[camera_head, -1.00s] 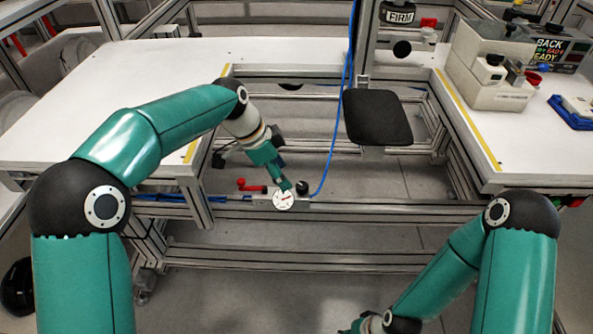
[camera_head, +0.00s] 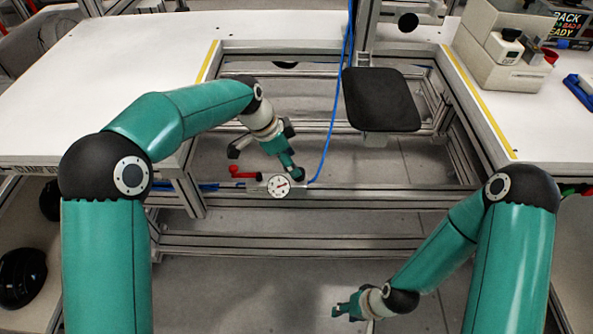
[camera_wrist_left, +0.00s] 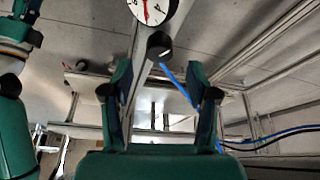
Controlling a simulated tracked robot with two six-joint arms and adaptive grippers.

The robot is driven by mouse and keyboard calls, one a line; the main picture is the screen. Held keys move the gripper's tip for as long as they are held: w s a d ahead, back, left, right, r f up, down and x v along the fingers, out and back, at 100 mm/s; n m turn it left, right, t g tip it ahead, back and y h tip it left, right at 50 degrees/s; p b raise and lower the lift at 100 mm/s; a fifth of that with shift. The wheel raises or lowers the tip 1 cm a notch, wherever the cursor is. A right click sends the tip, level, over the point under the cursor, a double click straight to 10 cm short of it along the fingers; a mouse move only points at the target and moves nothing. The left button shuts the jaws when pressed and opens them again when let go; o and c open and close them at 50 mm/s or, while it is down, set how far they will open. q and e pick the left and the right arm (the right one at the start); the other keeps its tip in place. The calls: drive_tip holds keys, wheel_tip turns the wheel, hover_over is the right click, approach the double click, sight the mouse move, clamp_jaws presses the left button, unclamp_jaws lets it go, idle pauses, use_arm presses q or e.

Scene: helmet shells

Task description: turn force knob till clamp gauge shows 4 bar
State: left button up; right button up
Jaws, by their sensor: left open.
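The clamp gauge (camera_head: 279,186) is a round white dial on the frame's front rail. It also shows in the left wrist view (camera_wrist_left: 153,10), cut by the top edge, with a red needle; its figures are too small to read. The black force knob (camera_wrist_left: 158,46) sits beside the dial, with a light mark on it. In the head view the knob (camera_head: 298,171) is close to my left gripper (camera_head: 290,168). That gripper (camera_wrist_left: 160,92) is open, and the knob shows beyond the gap between its fingers, apart from both. My right gripper (camera_head: 346,307) hangs low at the front; its jaw opening is unclear.
A red lever (camera_head: 242,173) stands left of the gauge on the rail. A blue hose (camera_head: 331,120) runs up from the knob's right. A black pad (camera_head: 382,99) sits behind to the right. White tables (camera_head: 110,85) flank the open frame.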

use_arm(q)
drive_tip(key=shift+b+x, duration=0.35)
drive_tip(key=shift+x, duration=1.85)
drive_tip(key=shift+c, duration=0.2)
clamp_jaws()
